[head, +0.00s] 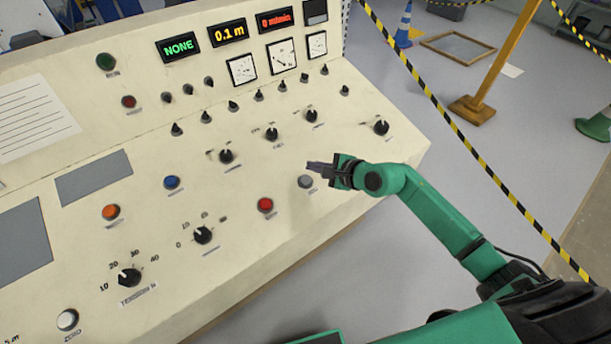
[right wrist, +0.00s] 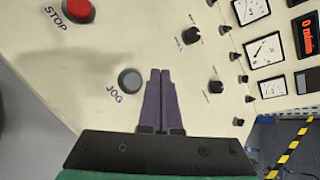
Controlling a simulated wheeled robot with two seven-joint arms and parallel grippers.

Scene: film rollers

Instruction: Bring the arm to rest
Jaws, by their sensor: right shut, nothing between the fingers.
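My right gripper (head: 314,167) is shut and empty, with its two dark fingers together. It hovers over the lower right part of the cream control panel (head: 330,215), close to the grey JOG button (head: 306,182). In the right wrist view the fingers (right wrist: 162,75) point up the picture, just right of the grey JOG button (right wrist: 130,80). Whether the fingertips touch the panel cannot be told. The red STOP button (head: 265,205) is to the left of the JOG button. My green right arm comes in from the lower right. My left gripper is not in view.
Black knobs (head: 227,156) and small switches stand out from the panel. Displays reading NONE (head: 178,47) and 0.1 m (head: 228,33) sit at its top. Yellow-black tape (head: 440,105) and a yellow post (head: 498,60) stand right of the panel.

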